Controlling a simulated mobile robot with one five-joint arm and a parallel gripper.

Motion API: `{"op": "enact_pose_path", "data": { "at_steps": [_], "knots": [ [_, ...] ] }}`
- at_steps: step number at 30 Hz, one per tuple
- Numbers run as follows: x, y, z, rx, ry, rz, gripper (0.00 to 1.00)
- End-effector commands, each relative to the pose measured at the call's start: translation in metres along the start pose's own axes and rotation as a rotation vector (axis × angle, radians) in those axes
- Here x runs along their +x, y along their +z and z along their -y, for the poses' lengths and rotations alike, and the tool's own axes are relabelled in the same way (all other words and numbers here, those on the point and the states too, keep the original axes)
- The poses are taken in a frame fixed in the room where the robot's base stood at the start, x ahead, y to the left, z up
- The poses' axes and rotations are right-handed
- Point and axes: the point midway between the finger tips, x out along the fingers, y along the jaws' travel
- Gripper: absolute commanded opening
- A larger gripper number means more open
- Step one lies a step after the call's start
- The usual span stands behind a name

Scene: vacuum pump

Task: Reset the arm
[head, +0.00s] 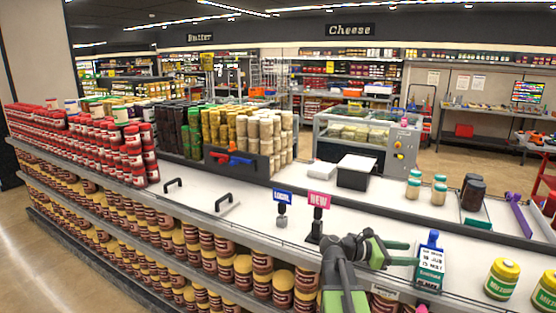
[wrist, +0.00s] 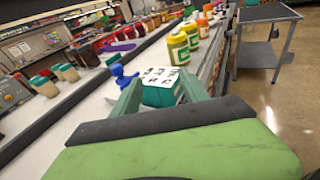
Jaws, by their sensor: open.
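My gripper (head: 408,253) is over the near right part of the white counter (head: 346,206) in the head view, with its green fingers spread and pointing right. In the wrist view the open fingers (wrist: 160,96) frame a teal box with a white printed top (wrist: 160,77). The same teal box (head: 430,268) shows just past the fingertips in the head view. I cannot tell whether the fingers touch it. A blue-handled item (wrist: 122,75) stands beside it, and also shows in the head view (head: 432,240).
Blue and pink sign stands (head: 319,201) are left of my arm. Red jars (head: 95,150) stack at the far left. The counter's middle is mostly clear. A grey side table (wrist: 262,52) stands on the open floor.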

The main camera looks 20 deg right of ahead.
Motion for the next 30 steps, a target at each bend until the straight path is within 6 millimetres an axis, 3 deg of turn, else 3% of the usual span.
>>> {"op": "enact_pose_path", "data": {
  "at_steps": [4,8,14,15,18,22,30],
  "knots": [
    [-0.092,-0.082,-0.015,0.096,0.119,-0.227,0.52],
    [-0.177,-0.155,-0.009,0.231,0.147,-0.490,0.52],
    [-0.310,-0.255,0.037,0.471,-0.034,-0.937,0.52],
    [-0.335,-0.270,0.051,0.530,-0.124,-1.026,0.52],
    [-0.386,-0.294,0.086,0.705,-0.454,-1.201,0.52],
    [-0.420,-0.303,0.105,0.871,-0.775,-1.245,0.52],
    [-0.421,-0.303,0.105,0.984,-0.881,-1.200,0.52]
  ]
}}
